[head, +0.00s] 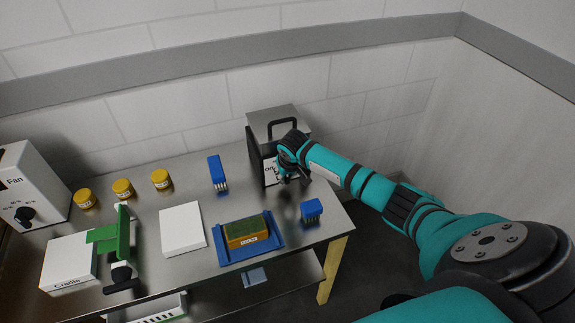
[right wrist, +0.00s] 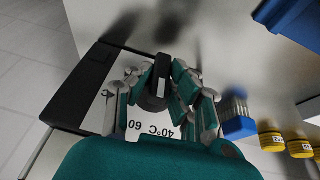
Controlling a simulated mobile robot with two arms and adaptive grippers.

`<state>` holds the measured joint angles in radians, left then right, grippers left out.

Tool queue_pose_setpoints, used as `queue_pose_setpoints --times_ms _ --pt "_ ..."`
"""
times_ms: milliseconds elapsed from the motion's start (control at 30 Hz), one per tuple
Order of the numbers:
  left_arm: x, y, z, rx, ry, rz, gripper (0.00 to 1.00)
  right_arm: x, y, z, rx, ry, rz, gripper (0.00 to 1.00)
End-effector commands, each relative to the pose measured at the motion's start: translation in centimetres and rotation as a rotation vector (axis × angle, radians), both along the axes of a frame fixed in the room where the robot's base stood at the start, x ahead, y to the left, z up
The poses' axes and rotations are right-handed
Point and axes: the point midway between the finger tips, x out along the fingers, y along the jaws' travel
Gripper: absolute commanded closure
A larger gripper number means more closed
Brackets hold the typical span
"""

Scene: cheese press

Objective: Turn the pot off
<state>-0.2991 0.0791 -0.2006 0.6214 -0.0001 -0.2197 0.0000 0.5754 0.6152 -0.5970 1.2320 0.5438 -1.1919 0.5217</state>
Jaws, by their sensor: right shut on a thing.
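The pot (head: 262,122) is a grey and black box with a black top handle, at the back right of the steel table. Its front has a white label, partly hidden by my right gripper (head: 284,178). In the right wrist view the label (right wrist: 150,131) shows "40°C" and "60" upside down. A black knob (right wrist: 161,88) with a light mark stands on that face. My right gripper (right wrist: 158,98) is shut on the knob, with teal and grey fingers on both sides. I cannot read which setting the mark points at. My left gripper is not in view.
A blue brush (head: 217,170) stands left of the pot, another blue piece (head: 312,209) near the right edge. A blue tray (head: 222,252) holds a green-yellow block. A white slab (head: 183,230), Cradle box (head: 68,264), yellow jars (head: 161,180) and Fan box (head: 38,172) lie leftward.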

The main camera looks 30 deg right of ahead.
Motion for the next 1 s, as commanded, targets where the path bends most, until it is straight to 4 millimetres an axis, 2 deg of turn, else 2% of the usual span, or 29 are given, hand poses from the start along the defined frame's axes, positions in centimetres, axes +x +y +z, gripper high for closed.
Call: queue_pose_setpoints --times_ms 33,133,433,667,1000 --pt "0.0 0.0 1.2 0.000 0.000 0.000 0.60 0.0 0.3 0.6 -0.042 0.013 0.002 1.00" --pt "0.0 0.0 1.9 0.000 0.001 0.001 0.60 0.1 0.5 0.3 -0.134 0.035 0.002 1.00" --pt "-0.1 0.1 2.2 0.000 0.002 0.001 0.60 0.2 0.8 -0.3 -0.412 0.100 0.002 1.00" --pt "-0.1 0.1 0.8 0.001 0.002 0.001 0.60 0.2 0.9 -0.8 -0.626 0.151 0.002 1.00" --pt "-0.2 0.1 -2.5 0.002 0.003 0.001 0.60 0.3 1.0 -1.2 -0.904 0.218 0.002 1.00"
